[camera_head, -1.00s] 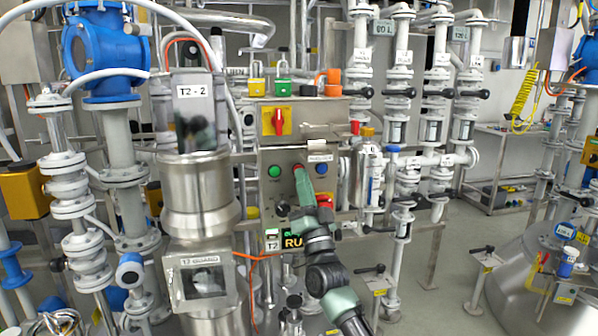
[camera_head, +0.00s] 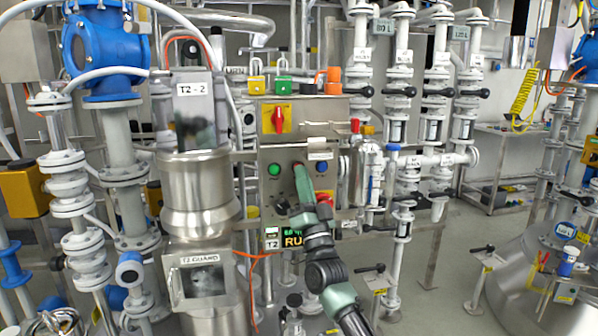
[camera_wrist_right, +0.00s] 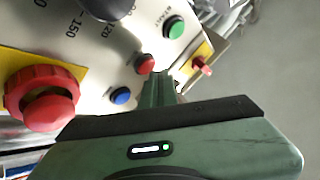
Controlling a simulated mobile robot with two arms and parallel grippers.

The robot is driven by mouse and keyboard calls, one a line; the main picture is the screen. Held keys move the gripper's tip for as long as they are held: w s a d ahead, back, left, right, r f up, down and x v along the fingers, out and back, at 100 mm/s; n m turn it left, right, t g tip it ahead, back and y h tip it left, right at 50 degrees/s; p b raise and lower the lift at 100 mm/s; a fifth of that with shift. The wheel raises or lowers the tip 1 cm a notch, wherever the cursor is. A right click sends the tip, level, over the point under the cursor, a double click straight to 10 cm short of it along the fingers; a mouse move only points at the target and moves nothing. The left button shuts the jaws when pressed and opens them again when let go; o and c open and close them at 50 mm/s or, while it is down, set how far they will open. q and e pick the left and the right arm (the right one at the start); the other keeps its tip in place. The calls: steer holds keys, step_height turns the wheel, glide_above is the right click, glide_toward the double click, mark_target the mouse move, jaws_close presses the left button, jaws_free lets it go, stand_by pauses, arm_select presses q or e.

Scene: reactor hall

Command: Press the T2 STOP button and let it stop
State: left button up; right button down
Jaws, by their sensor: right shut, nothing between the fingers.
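The T2 control panel (camera_head: 262,192) is a steel box with a green button (camera_head: 274,170) at left, a blue button (camera_head: 321,167) at right and a red button between them. The red button (camera_wrist_right: 145,63) shows in the right wrist view, right by the shut fingertips of my right gripper (camera_wrist_right: 163,78). In the head view my right gripper (camera_head: 299,172) reaches up to the panel and mostly covers that button. I cannot tell whether the tips touch it. The T2 display (camera_head: 292,239) shows yellow "RU", the rest hidden by my arm. My left gripper is not in view.
A large red mushroom button (camera_wrist_right: 45,98) on yellow sits at the panel's lower right, near my gripper. A red-and-yellow rotary switch (camera_head: 278,120) is above. The T2-2 vessel (camera_head: 193,190) stands left; white pipes and valves (camera_head: 400,120) stand right.

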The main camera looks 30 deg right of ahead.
steer(key=shift+w+d+f+b, duration=0.2)
steer(key=shift+w+d+b, duration=0.1)
steer(key=shift+d+b, duration=0.25)
stand_by(0.9)
steer(key=shift+a, duration=0.1)
steer(key=shift+s+a+p, duration=0.5)
steer(key=shift+a+p, duration=0.2)
steer(key=shift+a, duration=0.2)
steer(key=shift+d, duration=0.1)
steer(key=s+p, duration=0.1)
steer(key=s, duration=0.1)
steer(key=s+a+p, duration=0.1)
steer(key=s+p, duration=0.1)
steer(key=s, duration=0.1)
steer(key=shift+a+r+p, duration=0.1)
steer(key=shift+a+p, duration=0.05)
steer(key=shift+p, duration=0.15)
